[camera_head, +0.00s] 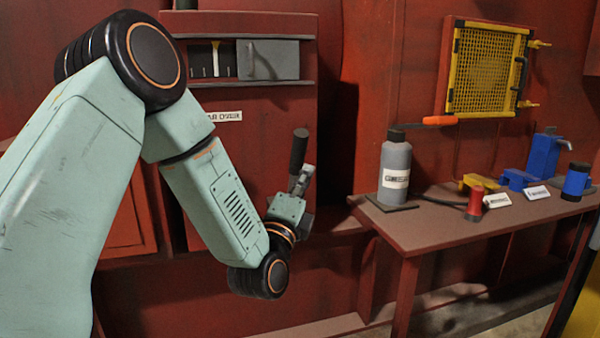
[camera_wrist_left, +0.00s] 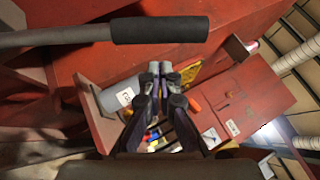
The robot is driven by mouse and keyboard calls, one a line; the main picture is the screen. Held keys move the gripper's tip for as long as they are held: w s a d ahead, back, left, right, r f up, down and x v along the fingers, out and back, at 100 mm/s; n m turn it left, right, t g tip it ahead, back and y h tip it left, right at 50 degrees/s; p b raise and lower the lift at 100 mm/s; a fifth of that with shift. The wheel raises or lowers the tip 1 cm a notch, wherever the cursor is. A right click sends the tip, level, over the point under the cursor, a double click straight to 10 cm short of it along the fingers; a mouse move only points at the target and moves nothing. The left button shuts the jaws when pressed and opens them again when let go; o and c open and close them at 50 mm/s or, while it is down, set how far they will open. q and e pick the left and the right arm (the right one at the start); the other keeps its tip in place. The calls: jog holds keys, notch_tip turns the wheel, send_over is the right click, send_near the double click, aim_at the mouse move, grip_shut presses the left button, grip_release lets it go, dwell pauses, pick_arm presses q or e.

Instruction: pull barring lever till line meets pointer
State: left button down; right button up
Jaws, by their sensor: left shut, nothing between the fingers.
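The barring lever shows as a black grip (camera_head: 299,151) standing upright just above my left gripper (camera_head: 304,182) in the head view; the arm hides its lower part. In the left wrist view the lever's black grip (camera_wrist_left: 160,29) and grey rod cross the top. My left gripper (camera_wrist_left: 160,69) is shut and empty, its fingertips just below the grip in that picture, with a visible gap; whether they touch in depth cannot be told. My right gripper is out of view.
A grey cover (camera_head: 269,60) with a handle is beside the window, above a white label (camera_head: 225,116). A yellow mesh panel (camera_head: 488,70) hangs behind.

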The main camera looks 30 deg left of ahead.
pick_arm(q)
jog(key=shift+w+a+r, duration=0.15)
jog(key=shift+a+r, duration=0.1)
jog(key=shift+a, duration=0.2)
jog(key=shift+w+a+r, duration=0.15)
jog(key=shift+a+r, duration=0.1)
jog(key=shift+a, duration=0.2)
jog(key=shift+w, duration=0.1)
jog(key=shift+r, duration=0.1)
